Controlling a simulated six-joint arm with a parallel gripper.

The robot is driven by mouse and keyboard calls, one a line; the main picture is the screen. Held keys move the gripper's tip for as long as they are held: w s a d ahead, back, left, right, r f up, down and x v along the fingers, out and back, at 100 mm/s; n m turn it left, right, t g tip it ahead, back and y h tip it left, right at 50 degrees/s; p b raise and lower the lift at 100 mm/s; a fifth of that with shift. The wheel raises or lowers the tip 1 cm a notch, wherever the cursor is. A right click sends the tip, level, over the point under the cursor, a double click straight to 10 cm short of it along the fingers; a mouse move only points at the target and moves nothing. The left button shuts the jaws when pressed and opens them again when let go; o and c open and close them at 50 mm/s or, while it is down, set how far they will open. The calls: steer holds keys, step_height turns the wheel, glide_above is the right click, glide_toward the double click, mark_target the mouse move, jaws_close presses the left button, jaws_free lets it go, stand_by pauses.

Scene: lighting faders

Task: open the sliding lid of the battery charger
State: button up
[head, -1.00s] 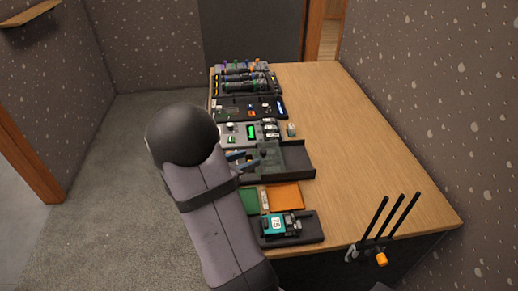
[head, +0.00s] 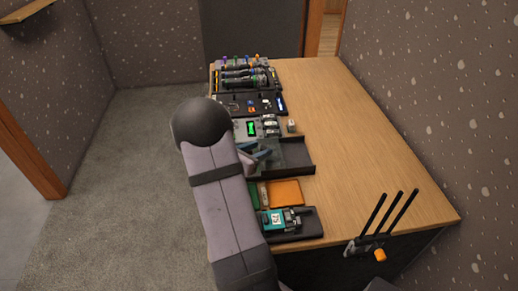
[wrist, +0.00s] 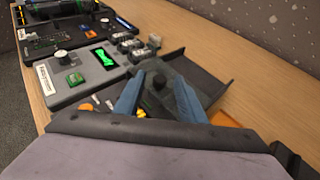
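The battery charger seems to be the dark unit with a walled tray (head: 309,168) reaching to the right, also in the wrist view (wrist: 222,83). Its lid (head: 294,151) is a smoky grey plate, lying level over part of the unit, with a dark round knob (wrist: 158,82). My gripper (wrist: 159,77) has two blue fingers, spread apart on either side of the knob, with gaps visible between fingers and knob. In the head view my gripper (head: 262,152) is over the lid's left part. My arm and wrist hide the charger's left side.
A grey panel (wrist: 72,73) with a green display adjoins the charger, and small grey blocks (wrist: 135,46) stand beyond it. A black tray (head: 312,223) with a teal device (head: 272,221) and an orange plate (head: 286,192) lie nearer. The wooden table (head: 355,150) is clear to the right.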

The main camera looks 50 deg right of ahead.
steer(key=shift+d, duration=0.15)
jaws_close()
steer(key=s+d+b, duration=0.4)
steer(key=s+d, duration=0.2)
steer(key=shift+s+d+f, duration=0.1)
steer(key=shift+s+d, duration=0.35)
steer(key=shift+d, duration=0.05)
jaws_free()
steer(key=shift+a, duration=0.2)
